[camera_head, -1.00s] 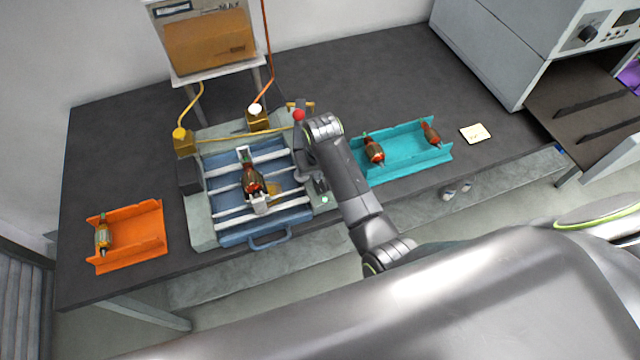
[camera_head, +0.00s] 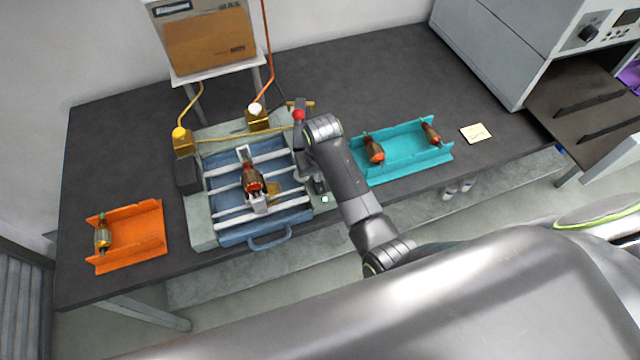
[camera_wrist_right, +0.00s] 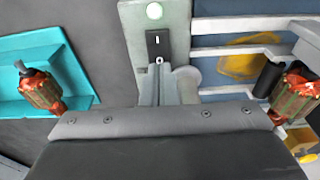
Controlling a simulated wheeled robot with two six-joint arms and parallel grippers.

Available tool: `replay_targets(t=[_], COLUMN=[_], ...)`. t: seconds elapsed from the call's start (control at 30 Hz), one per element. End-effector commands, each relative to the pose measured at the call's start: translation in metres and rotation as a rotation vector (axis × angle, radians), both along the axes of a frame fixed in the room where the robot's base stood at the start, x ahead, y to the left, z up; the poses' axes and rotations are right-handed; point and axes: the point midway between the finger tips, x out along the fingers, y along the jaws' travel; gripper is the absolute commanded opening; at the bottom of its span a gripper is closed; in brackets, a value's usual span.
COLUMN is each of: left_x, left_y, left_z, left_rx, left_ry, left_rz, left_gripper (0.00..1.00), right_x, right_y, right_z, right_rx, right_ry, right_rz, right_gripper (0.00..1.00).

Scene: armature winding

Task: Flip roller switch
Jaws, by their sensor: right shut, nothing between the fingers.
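The roller switch is a small black rocker (camera_wrist_right: 158,44) with white marks, set on the grey-green side strip of the winding machine (camera_head: 201,232). A round pale green-white button (camera_wrist_right: 154,11) sits beyond it on the same strip; it also shows in the head view (camera_head: 324,199). My right gripper (camera_wrist_right: 160,64) is shut and empty, its fingertips at the lower end of the rocker; I cannot tell if they touch it. In the head view my right gripper (camera_head: 316,186) is over the machine's right edge and hides the switch. My left gripper is not in view.
An armature (camera_head: 252,181) rests in the middle of the machine. A teal tray (camera_head: 408,150) with two armatures stands to the right, an orange tray (camera_head: 137,240) with one to the left. A red-knobbed lever (camera_head: 299,115) stands just behind my right wrist.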

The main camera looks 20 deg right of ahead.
Motion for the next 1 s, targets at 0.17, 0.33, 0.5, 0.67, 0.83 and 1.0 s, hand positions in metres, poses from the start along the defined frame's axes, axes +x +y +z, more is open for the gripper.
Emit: replay_targets(t=[0.17,0.33,0.5,0.67,0.83,1.0], left_x=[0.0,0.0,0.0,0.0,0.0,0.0], left_y=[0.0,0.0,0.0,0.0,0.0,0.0], left_z=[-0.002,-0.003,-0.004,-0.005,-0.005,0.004], left_rx=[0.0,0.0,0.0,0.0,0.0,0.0], left_ry=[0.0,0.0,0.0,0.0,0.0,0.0], left_rz=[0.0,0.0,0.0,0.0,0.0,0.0], left_gripper=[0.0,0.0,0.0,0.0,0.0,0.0], right_x=[0.0,0.0,0.0,0.0,0.0,0.0], right_y=[0.0,0.0,0.0,0.0,0.0,0.0], right_z=[-0.003,-0.006,-0.008,-0.011,-0.012,-0.001], right_rx=[0.0,0.0,0.0,0.0,0.0,0.0], right_ry=[0.001,0.001,0.001,0.001,0.001,0.001], right_rz=[0.0,0.0,0.0,0.0,0.0,0.0], right_gripper=[0.0,0.0,0.0,0.0,0.0,0.0])
